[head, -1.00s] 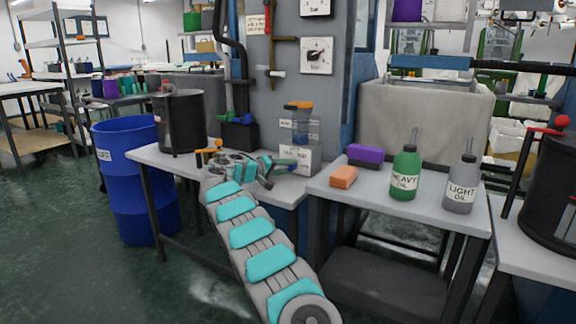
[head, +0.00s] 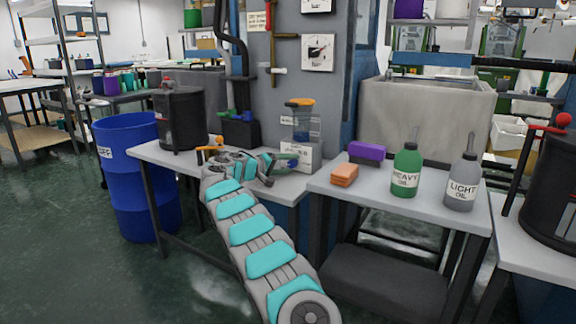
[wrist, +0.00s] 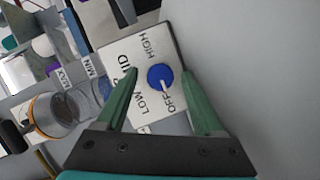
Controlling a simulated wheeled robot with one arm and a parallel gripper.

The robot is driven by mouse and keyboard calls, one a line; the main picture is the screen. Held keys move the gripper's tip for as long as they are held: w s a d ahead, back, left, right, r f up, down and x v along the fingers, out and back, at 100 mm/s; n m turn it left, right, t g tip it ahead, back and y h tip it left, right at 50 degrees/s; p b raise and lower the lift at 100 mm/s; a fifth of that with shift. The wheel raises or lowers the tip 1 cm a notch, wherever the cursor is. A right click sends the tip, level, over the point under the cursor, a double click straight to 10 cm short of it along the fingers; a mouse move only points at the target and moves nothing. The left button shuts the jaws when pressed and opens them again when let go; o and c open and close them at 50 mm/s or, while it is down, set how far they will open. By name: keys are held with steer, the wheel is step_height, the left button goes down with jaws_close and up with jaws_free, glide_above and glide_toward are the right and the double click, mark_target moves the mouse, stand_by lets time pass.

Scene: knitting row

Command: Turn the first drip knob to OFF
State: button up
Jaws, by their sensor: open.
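A blue drip knob (wrist: 160,77) with a white pointer line sits on a white plate (wrist: 118,54) marked HIGH, MID, LOW and OFF. In the wrist view the pointer line points toward the OFF mark. My gripper (wrist: 158,74) is open, with one green finger on each side of the knob; I cannot tell whether either touches it. In the head view my gripper (head: 286,163) is at the white base (head: 299,155) of the oiler, and the knob is not clear there. The oiler's reservoir (wrist: 54,112) with MAX and MIN marks shows in the wrist view.
An orange block (head: 344,175), a purple block (head: 367,152), a green HEAVY OIL bottle (head: 406,172) and a grey LIGHT OIL bottle (head: 462,184) stand on the right table. A black can (head: 182,120) stands left, beside a blue barrel (head: 126,170). A grey machine panel rises behind.

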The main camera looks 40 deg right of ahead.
steer(key=a, duration=0.2)
steer(key=a+r, duration=0.1)
steer(key=a, duration=0.2)
steer(key=a+b, duration=0.1)
steer(key=a, duration=0.1)
steer(key=shift+s+a+r, duration=0.2)
steer(key=shift+a, duration=0.15)
steer(key=s+a+g+y, duration=0.1)
steer(key=s+a+y, duration=0.25)
steer(key=s, duration=0.75)
steer(key=s+a+g+y, duration=0.15)
steer(key=s+a, duration=0.35)
steer(key=s, duration=0.6)
steer(key=s+a+f+n+y, duration=0.1)
steer(key=s+a+f+y, duration=0.2)
steer(key=s+a, duration=0.6)
steer(key=s+a+f+n+y, duration=0.1)
steer(key=s+a+f+y, duration=0.3)
steer(key=s+a, duration=0.6)
steer(key=s+a+f+n+y, duration=0.2)
steer(key=s+a+f, duration=0.4)
steer(key=s+a, duration=0.4)
steer(key=s+y, duration=0.1)
steer(key=s, duration=0.3)
steer(key=shift+s+a+y, duration=0.2)
steer(key=shift+s+y, duration=0.05)
steer(key=shift+y, duration=0.15)
